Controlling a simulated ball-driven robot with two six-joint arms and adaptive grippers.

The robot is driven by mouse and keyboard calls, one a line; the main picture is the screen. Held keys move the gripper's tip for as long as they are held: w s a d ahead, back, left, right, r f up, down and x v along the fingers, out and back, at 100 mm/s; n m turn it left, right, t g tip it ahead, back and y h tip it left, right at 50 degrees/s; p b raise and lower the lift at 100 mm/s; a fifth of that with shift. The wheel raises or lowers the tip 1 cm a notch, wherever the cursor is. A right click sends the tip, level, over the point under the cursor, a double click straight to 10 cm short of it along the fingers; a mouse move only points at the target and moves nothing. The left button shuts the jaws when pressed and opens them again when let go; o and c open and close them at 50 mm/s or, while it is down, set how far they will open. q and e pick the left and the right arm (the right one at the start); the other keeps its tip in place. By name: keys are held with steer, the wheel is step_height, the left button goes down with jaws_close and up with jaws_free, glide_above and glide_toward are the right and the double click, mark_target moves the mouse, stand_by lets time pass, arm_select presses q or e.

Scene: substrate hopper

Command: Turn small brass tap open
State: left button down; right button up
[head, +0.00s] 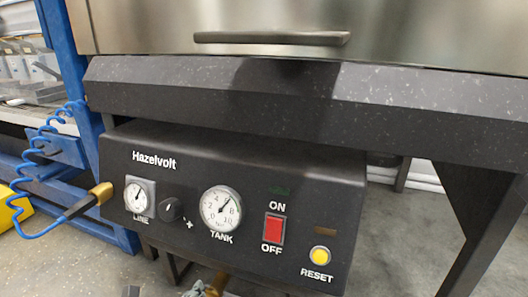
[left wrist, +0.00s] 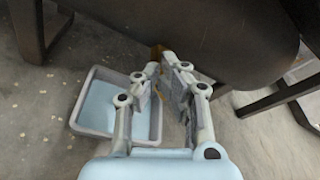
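The small brass tap shows only as a brownish-gold bit (left wrist: 157,49) under the dark rounded body in the left wrist view. Its handle and how it is turned cannot be made out. My left gripper (left wrist: 160,66) points at it, with its fingertips close to or around it. The fingers stand a little apart, but whether they press on the tap is not clear. In the head view, part of my left gripper and a brassy bit (head: 207,288) are cut off at the bottom edge, below the black machine (head: 310,160). My right gripper is out of view.
A pale tray with a bluish inside (left wrist: 78,120) lies on the floor left of the fingers. The machine's panel has gauges, a black knob (head: 168,208), a red switch (head: 273,228) and a yellow button (head: 320,256). A blue coiled hose (head: 42,150) hangs at left.

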arm_select(q)
steer(key=shift+w+a+f, duration=0.2)
steer(key=shift+a+f, duration=0.1)
steer(key=shift+a, duration=0.05)
steer(key=f+v, duration=0.1)
steer(key=v, duration=0.5)
stand_by(0.5)
steer(key=shift+s+r, duration=0.1)
steer(key=shift+s, duration=0.1)
